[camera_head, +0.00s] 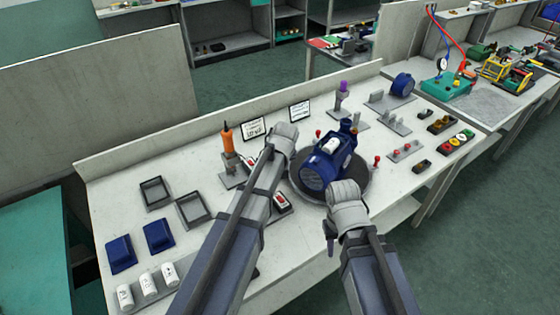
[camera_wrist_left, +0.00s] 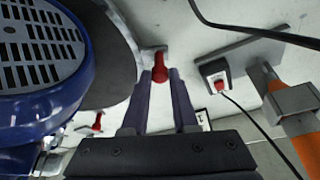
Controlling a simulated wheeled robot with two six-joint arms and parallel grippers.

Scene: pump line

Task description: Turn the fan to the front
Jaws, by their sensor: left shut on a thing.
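The blue pump motor (camera_head: 333,158) lies on a round dark turntable (camera_head: 358,180) at the middle of the bench. Its fan end, with a slotted grille (camera_head: 316,176), faces the lower left in the head view. The grille (camera_wrist_left: 40,50) is large at the left of the left wrist view. My left gripper (camera_wrist_left: 163,78) is shut on a red knob (camera_wrist_left: 160,62) beside the turntable's rim; my left arm hides that gripper in the head view. My right gripper (camera_head: 330,238) is low at the bench's front edge, apart from the motor; its jaw opening is unclear.
An orange-handled tool (camera_head: 227,140) in a stand and a red-button switch box (camera_wrist_left: 217,82) are near my left gripper. More red knobs, one at the right (camera_head: 376,160), surround the turntable. Empty dark frames (camera_head: 193,207) and white cylinders (camera_head: 148,284) stand at the left.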

